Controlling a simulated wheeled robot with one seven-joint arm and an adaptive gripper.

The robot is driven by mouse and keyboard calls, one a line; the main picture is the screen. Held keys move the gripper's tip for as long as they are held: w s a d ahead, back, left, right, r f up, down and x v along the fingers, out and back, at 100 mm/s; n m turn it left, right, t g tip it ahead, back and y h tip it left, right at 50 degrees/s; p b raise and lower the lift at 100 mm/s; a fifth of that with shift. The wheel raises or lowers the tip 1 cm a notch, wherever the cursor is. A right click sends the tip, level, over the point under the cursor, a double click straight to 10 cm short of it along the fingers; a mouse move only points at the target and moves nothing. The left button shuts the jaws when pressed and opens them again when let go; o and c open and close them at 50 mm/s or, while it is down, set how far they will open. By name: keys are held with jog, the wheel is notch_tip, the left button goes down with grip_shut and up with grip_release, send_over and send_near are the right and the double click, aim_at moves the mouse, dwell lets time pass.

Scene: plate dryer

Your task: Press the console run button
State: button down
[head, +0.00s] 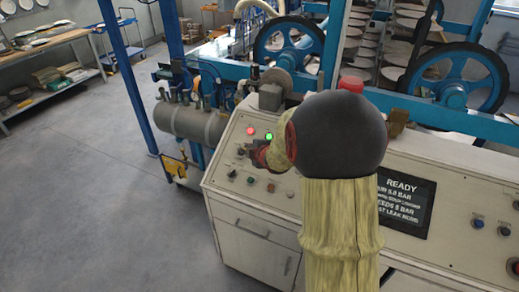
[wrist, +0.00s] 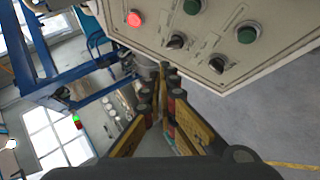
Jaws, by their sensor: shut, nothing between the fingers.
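The console (head: 225,185) has a sloped panel with a lit red lamp (head: 250,131) and a lit green lamp (head: 268,136). My gripper (head: 250,153) is shut and empty in front of this panel; my arm hides the panel's middle. In the wrist view the shut fingertips (wrist: 166,70) are beside the panel's edge, and I cannot tell whether they touch it. There the panel carries a lit red lamp (wrist: 134,18), a green button (wrist: 192,6), another green button (wrist: 246,34) and two black knobs (wrist: 177,40) (wrist: 216,64). The labels are too small to read, so I cannot tell which is the run button.
A screen (head: 407,205) right of my arm reads READY and gives bar values. A red cap (head: 351,84) shows behind my arm. Blue-framed machinery with wheels (head: 289,45) stands behind the console. A shelf (head: 45,45) stands far left; the floor (head: 85,165) between is clear.

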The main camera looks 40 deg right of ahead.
jog(key=shift+w+d+f+n+t, duration=0.15)
jog(key=shift+d+f+n+t, duration=0.15)
jog(key=shift+d+f+n, duration=0.35)
jog(key=shift+d, duration=0.15)
jog(key=shift+w+d+f+b, duration=0.3)
jog(key=shift+d+f+b, duration=0.35)
jog(key=shift+f, duration=0.6)
jog(key=shift+w+d+f+b, duration=0.25)
jog(key=shift+d+f+b, duration=0.4)
jog(key=shift+f, duration=0.6)
jog(key=shift+w+d+f+b, duration=0.3)
jog(key=shift+d+f+b, duration=0.35)
jog(key=shift+f, duration=0.6)
jog(key=shift+w+d+f+b, duration=0.1)
jog(key=shift+d+f+b, duration=0.15)
jog(key=shift+f+b, duration=0.1)
jog(key=shift+d+f+b, duration=0.2)
jog(key=shift+f+b, duration=0.1)
jog(key=shift+f, duration=0.05)
jog(key=shift+r, duration=0.1)
jog(key=shift+a+r+p, duration=0.3)
jog(key=shift+a+r, duration=0.1)
jog(key=shift+r, duration=0.25)
